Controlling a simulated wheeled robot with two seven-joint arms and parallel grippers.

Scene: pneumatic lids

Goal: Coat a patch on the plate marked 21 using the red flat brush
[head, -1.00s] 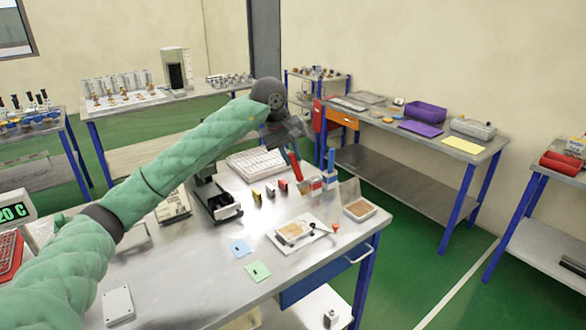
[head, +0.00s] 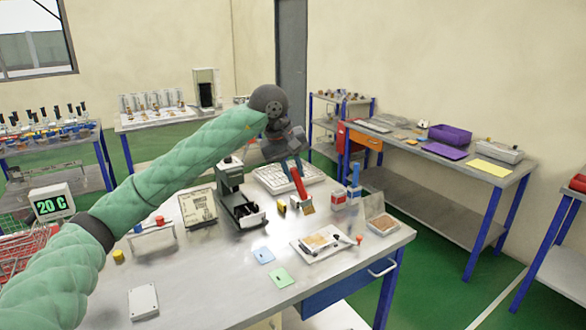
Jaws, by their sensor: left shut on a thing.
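My left gripper (head: 292,162) reaches over the table from the left. It is shut on the red flat brush (head: 299,185), which hangs with its tan bristles down, left of the pots. From this angle I cannot tell if the bristles touch anything. A red-and-white pot (head: 338,200) stands to the brush's right, beside a blue pot (head: 354,196) with a blue-handled brush in it. Candidate plates are a flat white plate (head: 143,302), a blue square (head: 263,255) and a green square (head: 281,277). I cannot read the number 21 on any. My right gripper is out of view.
A white tray (head: 310,252) with a tan pad and a red-knobbed tool lies near the right edge. A tan-filled dish (head: 382,226) is beside it.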

